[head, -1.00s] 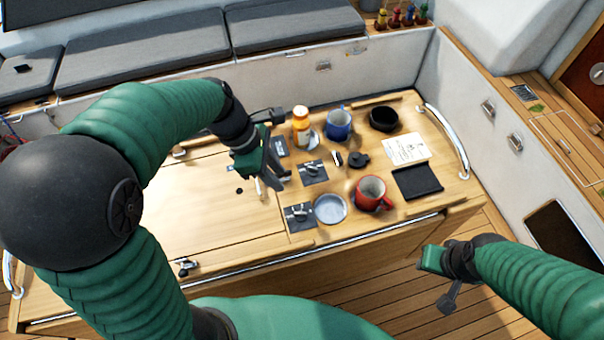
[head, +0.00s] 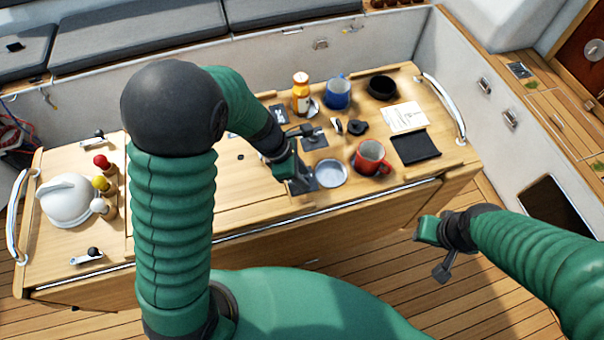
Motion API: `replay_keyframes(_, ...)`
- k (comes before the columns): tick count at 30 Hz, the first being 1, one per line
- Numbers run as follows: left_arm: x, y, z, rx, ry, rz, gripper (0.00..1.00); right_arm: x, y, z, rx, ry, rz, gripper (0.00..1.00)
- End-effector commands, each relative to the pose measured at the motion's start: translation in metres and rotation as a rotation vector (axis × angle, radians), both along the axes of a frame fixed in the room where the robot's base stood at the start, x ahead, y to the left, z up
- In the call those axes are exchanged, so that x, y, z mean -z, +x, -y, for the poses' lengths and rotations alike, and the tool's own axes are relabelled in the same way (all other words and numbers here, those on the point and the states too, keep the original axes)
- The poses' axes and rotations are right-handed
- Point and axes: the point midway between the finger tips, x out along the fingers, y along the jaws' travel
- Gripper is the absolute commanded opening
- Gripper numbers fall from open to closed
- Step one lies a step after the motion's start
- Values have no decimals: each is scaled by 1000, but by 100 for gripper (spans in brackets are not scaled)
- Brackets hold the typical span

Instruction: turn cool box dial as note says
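A white note (head: 405,117) lies on the right part of the table, its writing too small to read. Dark square plates with small fittings lie left of the mugs; one plate (head: 314,140) is near the middle and another (head: 279,115) is farther back. I cannot tell which carries the cool box dial. My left gripper (head: 301,184) points down at the front plate (head: 313,182), left of the grey bowl, and hides most of it. Its finger gap is unclear. My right gripper (head: 440,262) hangs over the floor in front of the table, away from everything.
A grey bowl (head: 331,173), a red mug (head: 371,158), a blue mug (head: 338,93), an orange bottle (head: 300,93), a black bowl (head: 382,87) and a black tray (head: 415,148) crowd the right part. A white domed object (head: 68,200) stands at the left end.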

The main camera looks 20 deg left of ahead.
Motion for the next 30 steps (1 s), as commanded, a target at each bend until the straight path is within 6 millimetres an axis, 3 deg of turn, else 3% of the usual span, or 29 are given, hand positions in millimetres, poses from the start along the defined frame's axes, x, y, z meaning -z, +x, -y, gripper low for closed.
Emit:
replay_keyframes(5, 1, 2, -1, -1, 0, -2, 30, 0, 0, 0, 0, 0, 0, 35)
replay_keyframes(12, 0, 2, 0, -2, 3, 2, 0, 0, 0, 0, -1, 0, 0, 35)
replay_keyframes(30, -3, 4, 1, 73, 1, 4, 0, -6, 0, 0, 0, 0, 0, 35)
